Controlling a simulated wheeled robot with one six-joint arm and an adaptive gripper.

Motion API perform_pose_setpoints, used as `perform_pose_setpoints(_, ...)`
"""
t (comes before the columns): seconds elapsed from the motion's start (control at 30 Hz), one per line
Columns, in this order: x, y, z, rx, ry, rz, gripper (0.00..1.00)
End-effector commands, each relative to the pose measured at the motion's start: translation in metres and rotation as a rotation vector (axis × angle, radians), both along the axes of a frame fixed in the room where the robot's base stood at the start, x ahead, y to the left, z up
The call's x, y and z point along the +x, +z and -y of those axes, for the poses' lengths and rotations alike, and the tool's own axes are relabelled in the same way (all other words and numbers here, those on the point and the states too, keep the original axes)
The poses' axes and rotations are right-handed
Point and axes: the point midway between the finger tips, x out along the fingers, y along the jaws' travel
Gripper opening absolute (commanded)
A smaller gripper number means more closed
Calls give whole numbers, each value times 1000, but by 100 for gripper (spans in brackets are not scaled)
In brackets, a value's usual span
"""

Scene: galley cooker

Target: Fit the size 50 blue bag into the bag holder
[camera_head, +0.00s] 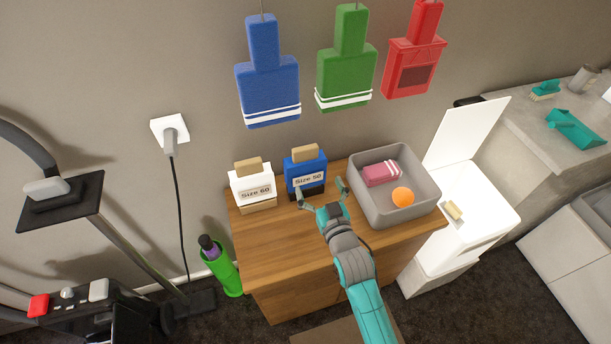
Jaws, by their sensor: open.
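The blue bag (305,167) is a small blue block with a white "Size 50" label and a tan top. It stands upright on the wooden cabinet, with a dark part at its foot. My gripper (320,190) is open and empty, just in front and to the right of it. The left fingertip is close to the bag's lower front; I cannot tell whether they touch. No part is clearly recognisable as the bag holder.
A grey bin (375,213) with a pink block (380,174) and an orange ball (402,196) stands right of my gripper. A white box (475,215) with its lid up is farther right. A green holder (222,268) stands left of the cabinet (290,265).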

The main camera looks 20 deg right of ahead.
Motion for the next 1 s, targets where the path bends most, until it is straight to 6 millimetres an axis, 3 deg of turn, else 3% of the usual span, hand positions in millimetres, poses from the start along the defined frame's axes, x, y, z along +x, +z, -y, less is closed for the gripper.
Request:
perform_pose_setpoints(0.5, 60, 6, 0, 0, 0, 7, 100)
perform_pose_setpoints(0.77, 75, 5, 0, 0, 0, 6, 100)
perform_pose_setpoints(1.0, 107, 4, 1, 0, -1, 8, 100)
